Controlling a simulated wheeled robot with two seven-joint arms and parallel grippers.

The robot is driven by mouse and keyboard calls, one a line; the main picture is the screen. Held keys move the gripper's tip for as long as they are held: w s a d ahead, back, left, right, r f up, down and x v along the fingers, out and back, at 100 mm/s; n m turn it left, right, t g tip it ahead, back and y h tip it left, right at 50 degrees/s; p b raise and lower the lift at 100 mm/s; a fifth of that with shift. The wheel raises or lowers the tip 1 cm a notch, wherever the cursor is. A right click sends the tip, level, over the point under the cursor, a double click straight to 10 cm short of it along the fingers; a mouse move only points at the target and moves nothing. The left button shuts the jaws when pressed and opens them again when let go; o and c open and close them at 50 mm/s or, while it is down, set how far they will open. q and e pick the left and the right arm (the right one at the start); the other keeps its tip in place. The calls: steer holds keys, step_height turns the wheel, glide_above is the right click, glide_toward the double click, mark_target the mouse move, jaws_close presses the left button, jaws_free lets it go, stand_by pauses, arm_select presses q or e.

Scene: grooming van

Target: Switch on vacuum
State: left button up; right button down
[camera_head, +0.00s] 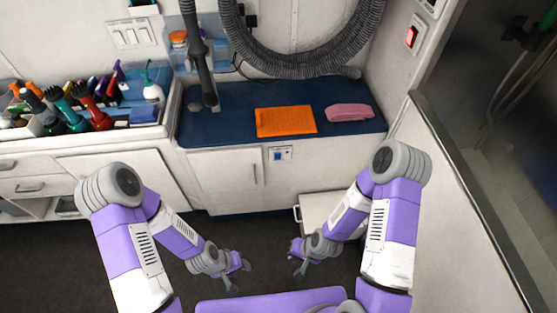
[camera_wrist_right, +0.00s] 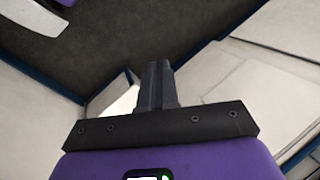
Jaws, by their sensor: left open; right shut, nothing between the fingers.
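A grey ribbed vacuum hose (camera_head: 300,62) hangs in a large loop on the back wall. A dark vacuum wand (camera_head: 199,62) hangs to its left, its nozzle at the blue counter. A small panel with a blue part (camera_head: 280,154) sits on the cabinet front below the counter. A red lit switch (camera_head: 411,37) is on the right wall. I cannot tell which one belongs to the vacuum. My left gripper (camera_head: 240,277) is open and empty, low over the floor. My right gripper (camera_head: 297,265) is shut and empty; its fingers (camera_wrist_right: 158,85) meet in the right wrist view. Both are well short of the cabinet.
An orange towel (camera_head: 285,121) and a pink towel (camera_head: 349,112) lie on the blue counter (camera_head: 230,122). Grooming tools and bottles crowd the left shelf. A pale box-like unit (camera_head: 318,208) stands below the cabinet, behind my right arm. A partition (camera_head: 470,190) bounds the right side.

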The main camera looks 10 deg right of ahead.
steer(key=w+r+m+t+h+b, duration=0.1)
steer(key=w+m+t, duration=0.5)
steer(key=w+m, duration=0.6)
steer(key=w+a+r+m+t+h, duration=0.1)
steer(key=w+r+m+t+h, duration=0.2)
steer(key=w+m, duration=1)
steer(key=shift+r+m+t+b, duration=0.45)
steer(key=shift+m+t, duration=1.05)
steer(key=shift+m, duration=1.7)
steer(key=shift+w+r, duration=0.1)
steer(key=b, duration=0.3)
glide_toward(278, 156)
step_height(278, 156, down, 4)
steer(key=w, duration=0.3)
steer(key=w+r, duration=0.1)
steer(key=shift+w, duration=0.35)
steer(key=shift+w+r, duration=0.15)
steer(key=shift+w, duration=0.5)
